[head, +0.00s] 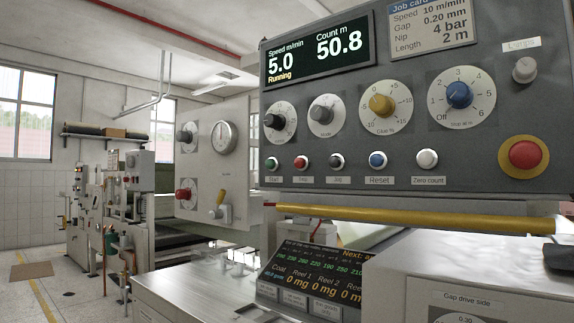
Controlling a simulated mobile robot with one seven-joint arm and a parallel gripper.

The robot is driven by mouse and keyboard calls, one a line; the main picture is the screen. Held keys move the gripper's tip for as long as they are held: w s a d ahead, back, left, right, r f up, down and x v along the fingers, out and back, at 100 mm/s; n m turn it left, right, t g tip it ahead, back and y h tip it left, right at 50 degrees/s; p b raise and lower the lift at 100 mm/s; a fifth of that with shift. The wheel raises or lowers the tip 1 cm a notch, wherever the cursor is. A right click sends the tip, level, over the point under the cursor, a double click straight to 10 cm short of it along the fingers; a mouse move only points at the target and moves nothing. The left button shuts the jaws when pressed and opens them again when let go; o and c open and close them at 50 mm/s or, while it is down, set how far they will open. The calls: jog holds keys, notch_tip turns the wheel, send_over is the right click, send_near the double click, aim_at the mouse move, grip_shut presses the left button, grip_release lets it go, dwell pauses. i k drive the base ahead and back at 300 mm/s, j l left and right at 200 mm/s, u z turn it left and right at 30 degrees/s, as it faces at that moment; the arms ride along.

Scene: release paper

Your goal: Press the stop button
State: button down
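The small red stop button (301,163) is on the dark grey control panel (460,120), in the lower row of buttons. Its small label reads roughly "Stop". It sits between the green start button (271,164) and a dark button (336,161) whose label seems to read "Jog". The panel display (318,50) reads speed 5.0 m/min, "Running", and count 50.8 m. My gripper is not seen in the head view.
A large red mushroom button (526,155) on a yellow ring is at the panel's right. Blue reset (377,160) and white zero count (427,159) buttons are in the same row. Below run a yellow bar (420,217), a tilted screen (318,275) and a white cabinet (480,262).

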aim_at(300, 163)
jog(key=i+j+z, duration=0.1)
jog(key=j, duration=0.25)
jog(key=i+j, duration=0.2)
jog(key=j, duration=0.2)
jog(key=i+j+z, duration=0.15)
jog(key=j, duration=0.2)
jog(key=i+j+z, duration=0.1)
jog(key=j, duration=0.3)
